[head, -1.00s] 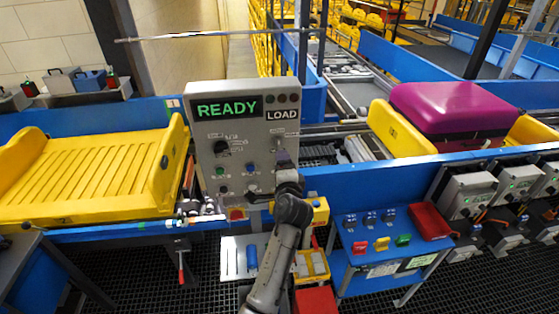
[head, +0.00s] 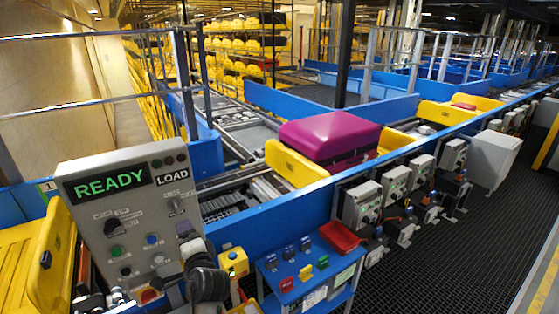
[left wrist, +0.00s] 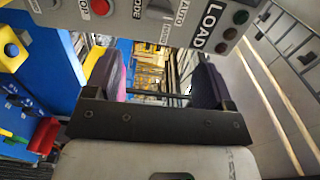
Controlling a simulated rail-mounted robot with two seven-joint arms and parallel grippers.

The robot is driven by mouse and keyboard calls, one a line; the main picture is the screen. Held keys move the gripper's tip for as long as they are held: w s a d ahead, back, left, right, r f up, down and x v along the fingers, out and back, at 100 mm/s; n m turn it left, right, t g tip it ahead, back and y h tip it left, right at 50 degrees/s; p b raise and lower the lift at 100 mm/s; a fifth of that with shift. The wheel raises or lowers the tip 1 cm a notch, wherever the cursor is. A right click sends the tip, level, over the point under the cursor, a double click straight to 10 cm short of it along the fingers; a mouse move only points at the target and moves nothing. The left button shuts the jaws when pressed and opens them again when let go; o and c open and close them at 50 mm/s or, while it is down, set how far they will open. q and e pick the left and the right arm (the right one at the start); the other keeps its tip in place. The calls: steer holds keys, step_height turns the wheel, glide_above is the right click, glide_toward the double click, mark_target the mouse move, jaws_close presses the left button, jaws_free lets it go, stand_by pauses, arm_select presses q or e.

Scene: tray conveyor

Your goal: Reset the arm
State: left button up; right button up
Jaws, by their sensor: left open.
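My left arm shows at the bottom left of the head view, with its dark joints in front of the grey control panel (head: 90,215). My left gripper (head: 188,240) is close to the panel's right side, below the LOAD label. In the left wrist view my left gripper (left wrist: 158,82) has its two dark fingers wide apart, with nothing between them. The control panel (left wrist: 150,12) fills the top of that view, with a red button and the LOAD label. Whether a finger touches the panel I cannot tell. My right gripper is not in view.
A magenta suitcase (head: 325,137) lies on a yellow tray (head: 292,163) on the conveyor. A blue stand (head: 285,285) with switches and a red bin (head: 342,238) is right of the panel. Grey boxes line the blue conveyor wall (head: 270,222).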

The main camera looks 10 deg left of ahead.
arm_select(q)
steer(key=s+d+n+g+h+p, duration=0.1)
steer(key=s+d+n+h+p, duration=0.1)
steer(key=s+d+n+h, duration=0.85)
steer(key=s+d+f+m+g+h+p, duration=0.1)
steer(key=s+f, duration=0.4)
steer(key=s, duration=0.5)
steer(key=s+d+f+m+g+h+p, duration=0.1)
steer(key=s+d+f+g+p, duration=0.1)
steer(key=s, duration=0.8)
steer(key=s+d+f+m+g+h+p, duration=0.1)
steer(key=s+f+m+g+p, duration=0.1)
steer(key=s+f, duration=0.6)
steer(key=s+g+p, duration=0.1)
steer(key=s+g, duration=0.1)
steer(key=s, duration=0.1)
steer(key=shift+d+f+g+p, duration=0.2)
steer(key=shift+f+g+p, duration=0.1)
steer(key=shift+f+p, duration=0.1)
